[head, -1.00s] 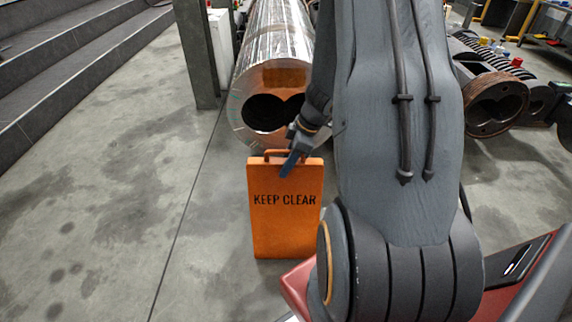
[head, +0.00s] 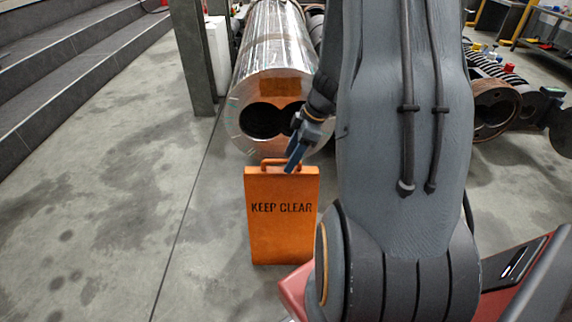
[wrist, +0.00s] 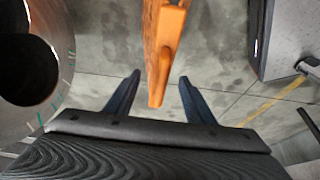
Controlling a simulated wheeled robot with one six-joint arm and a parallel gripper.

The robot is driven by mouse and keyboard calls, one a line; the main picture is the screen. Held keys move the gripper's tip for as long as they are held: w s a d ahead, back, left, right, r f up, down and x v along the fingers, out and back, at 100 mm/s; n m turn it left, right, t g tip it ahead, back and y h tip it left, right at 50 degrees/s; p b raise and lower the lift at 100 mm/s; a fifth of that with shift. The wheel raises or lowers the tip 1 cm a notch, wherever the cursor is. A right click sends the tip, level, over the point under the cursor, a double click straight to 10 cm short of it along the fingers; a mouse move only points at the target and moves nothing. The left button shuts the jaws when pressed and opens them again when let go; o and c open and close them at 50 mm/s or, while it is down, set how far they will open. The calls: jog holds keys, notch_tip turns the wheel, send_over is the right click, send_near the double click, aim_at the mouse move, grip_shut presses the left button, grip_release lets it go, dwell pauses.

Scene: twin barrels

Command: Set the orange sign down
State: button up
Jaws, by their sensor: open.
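The orange sign (head: 282,235) reads "KEEP CLEAR" and stands upright on the concrete floor in the head view. It has an orange handle loop (head: 282,162) on top. My gripper (head: 292,160) is at the sign's top, near the right side of the handle. In the wrist view the sign's handle (wrist: 160,75) runs between the two spread blue fingers of my gripper (wrist: 157,92), with clear space on both sides. The gripper is open and holds nothing. The lower part of the sign is hidden in the wrist view.
A large metal cylinder with twin bores (head: 270,85) lies just behind the sign; its end face also fills the left of the wrist view (wrist: 62,40). Grey steps (head: 70,60) rise at the left. A dark post (head: 192,60) stands behind. Floor left of the sign is clear.

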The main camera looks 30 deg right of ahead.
jog(key=shift+p+v, duration=0.5)
jog(key=shift+v, duration=1.9)
jog(key=s+a+r+m+g, duration=0.1)
jog(key=a+r, duration=0.2)
jog(key=a, duration=0.9)
jog(key=s+a+r+g, duration=0.1)
jog(key=s+a+r, duration=0.1)
jog(key=a, duration=0.9)
jog(key=s+a+r+m+h, duration=0.1)
jog(key=s+a+r, duration=0.1)
jog(key=s+a, duration=0.6)
jog(key=s+a+r+m+h, duration=0.2)
jog(key=s+a, duration=0.7)
jog(key=a, duration=0.1)
jog(key=shift+r, duration=0.2)
